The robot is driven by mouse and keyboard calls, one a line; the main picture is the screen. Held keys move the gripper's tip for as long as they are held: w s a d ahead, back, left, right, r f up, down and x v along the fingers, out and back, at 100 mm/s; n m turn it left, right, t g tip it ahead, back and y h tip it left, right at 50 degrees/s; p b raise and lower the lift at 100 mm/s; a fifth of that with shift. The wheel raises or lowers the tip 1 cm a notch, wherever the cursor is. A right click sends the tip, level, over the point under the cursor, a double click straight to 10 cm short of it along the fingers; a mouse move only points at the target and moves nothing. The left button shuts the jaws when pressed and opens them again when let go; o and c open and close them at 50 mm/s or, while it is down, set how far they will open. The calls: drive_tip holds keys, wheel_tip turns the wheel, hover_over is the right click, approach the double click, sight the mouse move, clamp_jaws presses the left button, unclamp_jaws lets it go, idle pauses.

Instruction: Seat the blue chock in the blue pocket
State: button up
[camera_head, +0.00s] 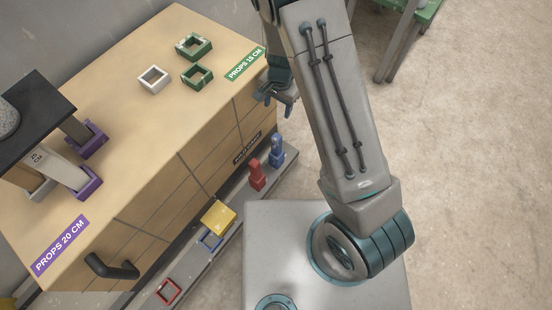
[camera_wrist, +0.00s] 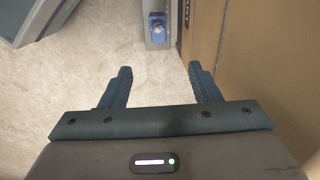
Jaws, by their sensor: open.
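The blue chock (camera_head: 277,150) stands upright on the grey ledge along the cabinet's front, at its far end beside a red chock. It also shows from above in the wrist view (camera_wrist: 158,27), beyond the fingertips. The blue pocket (camera_head: 211,241) is a blue square frame on the same ledge, nearer the front. A yellow block partly covers it in the picture; I cannot tell whether the two touch. My gripper (camera_head: 284,103) is by the cabinet's far corner, apart from the chock. In the wrist view, my gripper (camera_wrist: 158,72) is open with nothing between its fingers.
A red chock (camera_head: 256,176) stands on the ledge (camera_head: 190,262). A yellow block (camera_head: 218,216) and a red pocket (camera_head: 168,291) are nearer. The cabinet top (camera_head: 130,110) holds green, white and purple frames. A black handle (camera_head: 110,268) sticks out. The floor (camera_head: 470,150) at right is clear.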

drive_tip(key=b, duration=0.5)
approach(277, 136)
drive_tip(key=shift+m+h, duration=0.3)
drive_tip(key=f, duration=0.3)
drive_tip(key=a+f, duration=0.1)
drive_tip(key=f, duration=0.1)
drive_tip(key=shift+s+f, duration=0.1)
drive_tip(key=shift+f, duration=0.15)
wheel_tip(277, 136, down, 5)
drive_tip(key=b, duration=0.2)
drive_tip(key=shift+d+f+b, duration=0.15)
drive_tip(key=shift+b, duration=0.15)
clamp_jaws()
